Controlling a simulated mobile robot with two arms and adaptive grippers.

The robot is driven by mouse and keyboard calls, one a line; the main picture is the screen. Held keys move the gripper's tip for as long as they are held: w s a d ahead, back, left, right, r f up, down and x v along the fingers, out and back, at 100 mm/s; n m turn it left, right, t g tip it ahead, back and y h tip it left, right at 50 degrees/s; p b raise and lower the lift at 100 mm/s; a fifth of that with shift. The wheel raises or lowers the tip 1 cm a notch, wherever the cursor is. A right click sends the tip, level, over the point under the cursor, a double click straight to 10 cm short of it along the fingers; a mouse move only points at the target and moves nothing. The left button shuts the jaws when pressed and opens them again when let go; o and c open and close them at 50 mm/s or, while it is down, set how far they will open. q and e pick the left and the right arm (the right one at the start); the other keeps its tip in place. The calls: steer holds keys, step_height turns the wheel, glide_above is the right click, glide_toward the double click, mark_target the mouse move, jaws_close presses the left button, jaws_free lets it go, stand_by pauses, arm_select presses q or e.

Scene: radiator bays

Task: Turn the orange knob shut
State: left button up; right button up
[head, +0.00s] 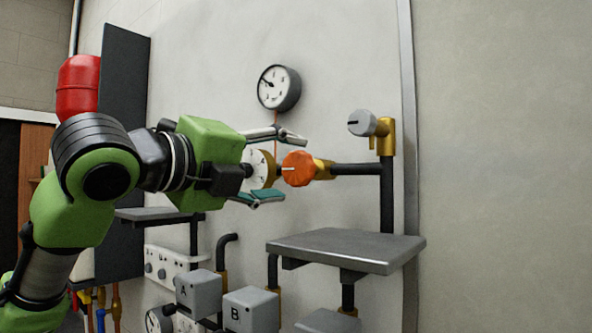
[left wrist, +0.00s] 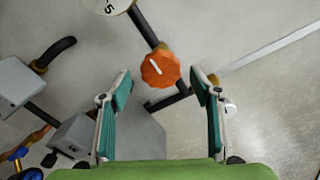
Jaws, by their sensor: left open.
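The orange knob (head: 299,169) sits on a brass fitting at the left end of a dark horizontal pipe. It carries a white pointer line. My left gripper (head: 280,165) comes in from the left with its fingers spread, one above and one below the knob's level, just short of the knob. In the left wrist view the knob (left wrist: 160,68) shows beyond the open fingertips (left wrist: 163,85), between them and apart from both. The white line on it runs slantwise there. My right gripper is in neither view.
A round gauge (head: 279,88) hangs above on the wall. A grey knob (head: 362,122) on a brass valve is up to the right. A grey shelf (head: 346,249) juts out below. Boxes A (head: 199,293) and B (head: 251,310) stand low. The right wall is bare.

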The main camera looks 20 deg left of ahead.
arm_select(q)
steer(key=v, duration=0.7)
steer(key=shift+s, duration=0.15)
steer(key=shift+a, duration=0.1)
